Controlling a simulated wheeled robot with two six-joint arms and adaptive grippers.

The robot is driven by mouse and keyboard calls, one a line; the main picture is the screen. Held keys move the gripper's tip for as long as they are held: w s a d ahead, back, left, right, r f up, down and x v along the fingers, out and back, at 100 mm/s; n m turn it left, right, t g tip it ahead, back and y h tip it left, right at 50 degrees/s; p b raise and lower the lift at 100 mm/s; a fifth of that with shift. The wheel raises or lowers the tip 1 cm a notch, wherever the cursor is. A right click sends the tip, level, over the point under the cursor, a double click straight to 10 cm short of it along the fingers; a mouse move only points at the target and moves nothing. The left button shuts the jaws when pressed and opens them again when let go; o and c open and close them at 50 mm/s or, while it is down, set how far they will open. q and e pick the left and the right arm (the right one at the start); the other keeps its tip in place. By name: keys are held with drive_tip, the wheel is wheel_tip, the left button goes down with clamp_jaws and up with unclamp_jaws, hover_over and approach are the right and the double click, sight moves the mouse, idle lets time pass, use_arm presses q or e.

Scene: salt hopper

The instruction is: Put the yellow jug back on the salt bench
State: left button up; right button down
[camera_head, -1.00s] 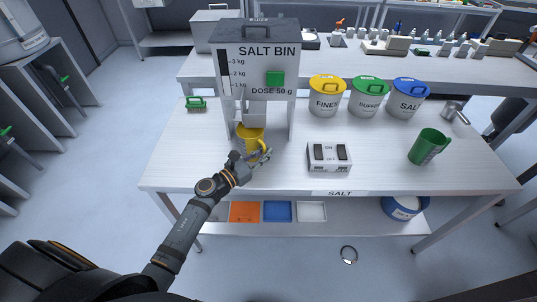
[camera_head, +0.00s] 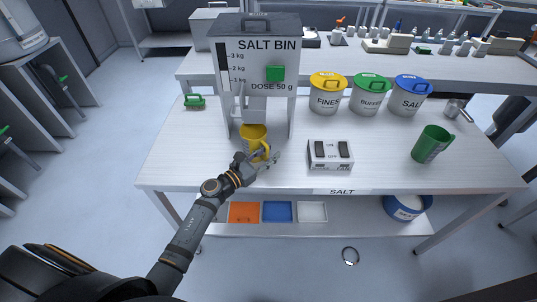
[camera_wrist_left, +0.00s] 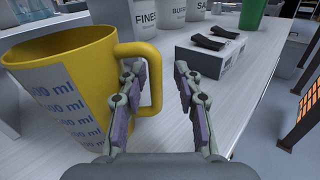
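The yellow jug (camera_head: 253,138) stands upright on the white salt bench (camera_head: 390,175), at the front of the salt bin's (camera_head: 256,60) legs and below its chute. Its handle faces the front right. My left gripper (camera_head: 270,160) is at the handle. In the left wrist view the jug (camera_wrist_left: 70,80) fills the left side, with blue ml marks on a pale strip. The fingers of the gripper (camera_wrist_left: 160,92) are apart, with the handle's outer bar between them and a clear gap to the right finger. My right gripper is not in view.
A switch box (camera_head: 330,155) stands right of the jug. A green jug (camera_head: 432,143) is farther right. Yellow-, green- and blue-lidded tubs (camera_head: 328,95) stand behind. A green brush (camera_head: 194,102) lies at the left. The front left of the bench is clear.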

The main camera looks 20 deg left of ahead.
use_arm(q)
drive_tip(key=s+b, duration=0.1)
drive_tip(key=s+a+f, duration=0.1)
drive_tip(key=s+a+b, duration=0.1)
drive_tip(key=s, duration=0.1)
drive_tip(key=shift+a+f+b, duration=0.15)
drive_tip(key=shift+a+b, duration=0.1)
drive_tip(key=shift+b, duration=0.05)
drive_tip(key=v, duration=0.1)
drive_tip(key=b+v, duration=0.1)
drive_tip(key=v, duration=0.2)
drive_tip(key=shift+s+a+r+b, duration=0.25)
drive_tip(key=shift+s+r+b, duration=0.05)
drive_tip(key=shift+b, duration=0.1)
drive_tip(key=shift+s+a+r, duration=0.15)
drive_tip(key=shift+s+a, duration=0.05)
drive_tip(key=shift+s, duration=0.2)
